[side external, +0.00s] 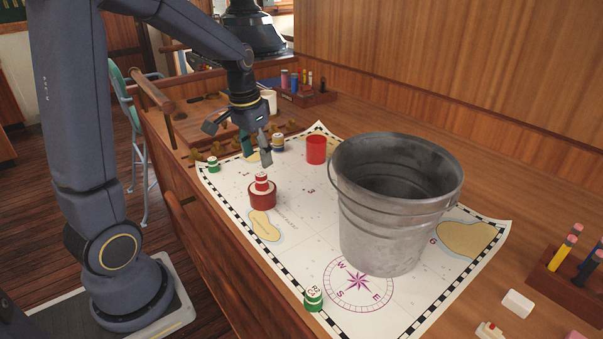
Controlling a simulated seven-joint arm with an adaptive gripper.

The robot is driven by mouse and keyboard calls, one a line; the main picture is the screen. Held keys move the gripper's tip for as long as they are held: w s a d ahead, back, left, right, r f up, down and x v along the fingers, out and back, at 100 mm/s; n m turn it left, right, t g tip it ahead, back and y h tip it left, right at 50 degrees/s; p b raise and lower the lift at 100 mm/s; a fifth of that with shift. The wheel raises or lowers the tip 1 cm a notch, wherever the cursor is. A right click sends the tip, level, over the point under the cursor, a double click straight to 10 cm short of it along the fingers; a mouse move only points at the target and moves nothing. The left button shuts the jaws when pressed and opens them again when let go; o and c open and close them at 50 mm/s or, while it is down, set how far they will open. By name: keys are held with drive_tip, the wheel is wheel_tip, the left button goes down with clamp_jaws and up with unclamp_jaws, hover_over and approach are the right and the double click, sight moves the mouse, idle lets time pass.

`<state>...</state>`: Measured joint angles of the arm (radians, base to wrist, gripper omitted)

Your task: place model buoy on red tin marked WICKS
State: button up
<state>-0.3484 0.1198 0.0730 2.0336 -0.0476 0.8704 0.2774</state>
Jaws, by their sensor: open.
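A small red-and-white banded model buoy (262,181) stands upright on top of a dark red round tin (262,199) on the chart. No marking can be read on the tin from here. My gripper (239,142) is open, with its fingers spread and nothing seen between them. It hangs above and a little behind the buoy and tin in this view, apart from both.
A large metal bucket (385,230) stands on the chart (290,245), right of the tin. Pen holders (305,98) sit at the back.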

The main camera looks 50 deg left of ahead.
sight(257, 181)
wheel_tip(257, 181, up, 5)
drive_tip(key=s+d+r+m+t, duration=0.2)
drive_tip(key=s+d+t, duration=0.2)
drive_tip(key=s+d, duration=0.8)
drive_tip(key=shift+s+d+r, duration=0.35)
drive_tip(key=shift+s+d, duration=0.05)
drive_tip(key=shift+d, duration=0.5)
